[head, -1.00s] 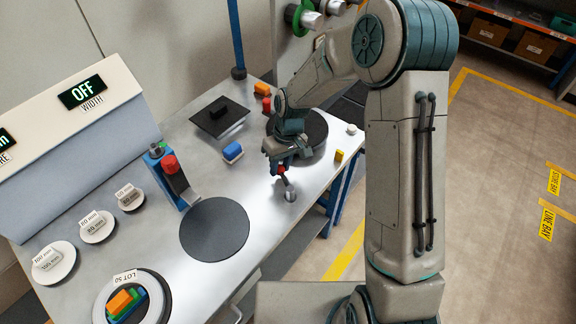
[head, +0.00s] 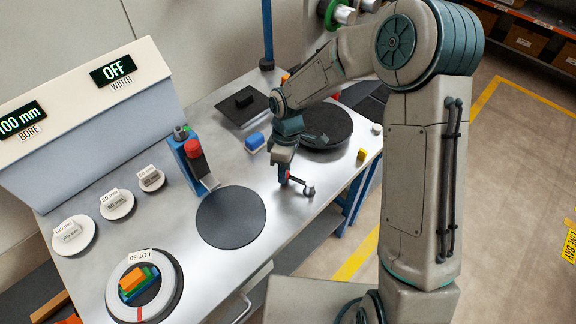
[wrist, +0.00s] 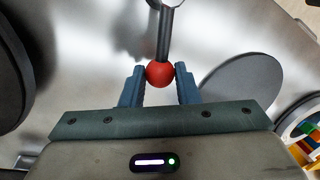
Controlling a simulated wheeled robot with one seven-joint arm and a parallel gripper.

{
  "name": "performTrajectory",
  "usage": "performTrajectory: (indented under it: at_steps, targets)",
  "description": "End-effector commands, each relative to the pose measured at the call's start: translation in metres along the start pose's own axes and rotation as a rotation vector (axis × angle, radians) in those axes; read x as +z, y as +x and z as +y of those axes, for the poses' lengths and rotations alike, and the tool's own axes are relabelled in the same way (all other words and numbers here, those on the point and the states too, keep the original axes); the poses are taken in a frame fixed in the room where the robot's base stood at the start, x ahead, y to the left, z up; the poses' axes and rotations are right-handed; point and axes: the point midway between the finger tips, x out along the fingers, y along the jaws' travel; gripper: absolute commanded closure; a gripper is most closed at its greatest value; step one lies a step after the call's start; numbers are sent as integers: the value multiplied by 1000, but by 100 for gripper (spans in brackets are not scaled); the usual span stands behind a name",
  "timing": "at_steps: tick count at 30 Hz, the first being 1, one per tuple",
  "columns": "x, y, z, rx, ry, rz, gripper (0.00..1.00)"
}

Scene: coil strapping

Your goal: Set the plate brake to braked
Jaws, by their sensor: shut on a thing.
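The plate brake is a short metal lever with a red ball knob (wrist: 160,74), standing on a small round pivot (head: 308,190) near the table's front edge. My gripper (wrist: 160,88) is shut on the red knob, with one blue finger on each side of it. In the head view my gripper (head: 287,175) reaches down from the arm and hides most of the knob. The lever lies tilted to the left of its pivot. A dark round plate (head: 230,217) lies left of the lever, and another dark round plate (head: 330,128) lies behind my gripper.
A blue post with a red top (head: 194,150) stands beside the left plate. A blue block (head: 254,141) and a yellow block (head: 362,154) are near my gripper. A ring with coloured blocks (head: 165,299) lies at front left.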

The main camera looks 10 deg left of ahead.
Motion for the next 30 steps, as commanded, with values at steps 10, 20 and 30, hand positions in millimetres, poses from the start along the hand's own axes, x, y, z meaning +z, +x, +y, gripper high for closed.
performTrajectory:
  at_steps: [10, 20, 30]
  targets:
    - [-1, 1, -6, -2, -63, -13, 100]
    - [-2, 2, -7, -3, -67, -14, 100]
    - [-1, 1, -5, -1, -62, -12, 50]
